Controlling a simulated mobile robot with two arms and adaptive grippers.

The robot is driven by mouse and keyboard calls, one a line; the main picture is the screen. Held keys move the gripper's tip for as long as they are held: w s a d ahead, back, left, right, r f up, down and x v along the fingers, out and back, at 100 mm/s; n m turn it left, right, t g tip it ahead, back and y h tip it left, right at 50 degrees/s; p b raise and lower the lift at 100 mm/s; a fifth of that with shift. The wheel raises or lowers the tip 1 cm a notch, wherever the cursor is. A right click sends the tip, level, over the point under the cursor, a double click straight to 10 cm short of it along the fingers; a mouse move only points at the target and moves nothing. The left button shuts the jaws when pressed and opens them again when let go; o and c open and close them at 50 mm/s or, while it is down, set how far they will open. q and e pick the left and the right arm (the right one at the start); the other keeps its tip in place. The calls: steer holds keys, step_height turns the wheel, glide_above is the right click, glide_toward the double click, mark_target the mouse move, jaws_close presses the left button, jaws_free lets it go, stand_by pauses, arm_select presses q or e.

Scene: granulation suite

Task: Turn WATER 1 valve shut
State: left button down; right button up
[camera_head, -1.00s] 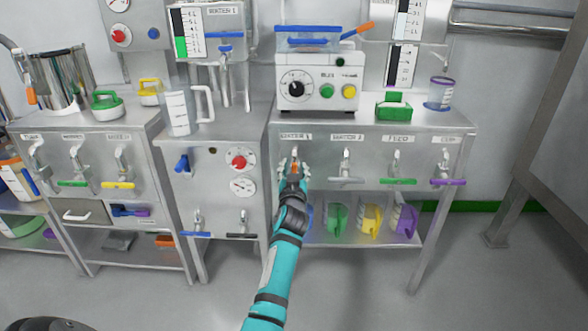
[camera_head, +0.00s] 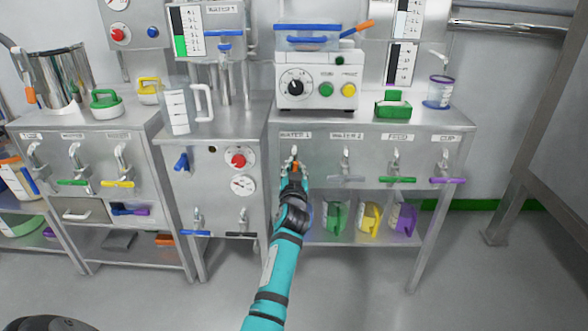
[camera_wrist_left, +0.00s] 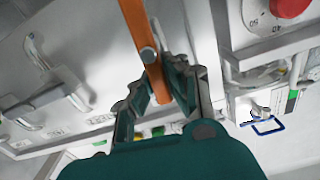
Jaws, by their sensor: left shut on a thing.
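The WATER 1 valve (camera_head: 291,151) is on the front panel of the right-hand bench, under its WATER 1 label (camera_head: 296,134). My left gripper (camera_head: 295,170) is at this valve and covers most of its handle. A bit of the orange handle (camera_head: 296,165) shows between the fingers. In the left wrist view the orange handle (camera_wrist_left: 138,25) is a long bar, and the left gripper (camera_wrist_left: 158,85) is shut on it, with a finger on each side. The handle's exact angle to the pipe is hard to tell. My right gripper is not in view.
The WATER 2 valve (camera_head: 346,160), with a grey crosswise handle, is just to the right. Green-handled FEED (camera_head: 396,162) and purple-handled valves (camera_head: 445,162) follow. Colored scoops (camera_head: 370,217) stand on the shelf below. The white control box (camera_head: 317,85) is on top.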

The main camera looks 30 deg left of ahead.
arm_select(q)
steer(key=shift+w+d+f+m, duration=0.25)
steer(key=shift+d+f+m, duration=0.3)
steer(key=shift+m, duration=2.3)
steer(key=shift+w+d+f+m, duration=0.3)
steer(key=shift+f+m, duration=0.3)
steer(key=shift+m, duration=2.2)
steer(key=shift+w+d+f+m, duration=0.25)
steer(key=shift+d+f+m, duration=0.3)
steer(key=shift+m, duration=2.3)
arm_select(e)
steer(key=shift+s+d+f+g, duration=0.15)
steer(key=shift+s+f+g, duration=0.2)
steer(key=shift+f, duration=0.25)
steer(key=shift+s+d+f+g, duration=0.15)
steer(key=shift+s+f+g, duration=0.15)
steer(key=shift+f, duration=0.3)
arm_select(q)
steer(key=shift+a, duration=0.1)
steer(key=shift+f, duration=0.1)
steer(key=c, duration=1.4)
jaws_free()
steer(key=shift+o, duration=0.6)
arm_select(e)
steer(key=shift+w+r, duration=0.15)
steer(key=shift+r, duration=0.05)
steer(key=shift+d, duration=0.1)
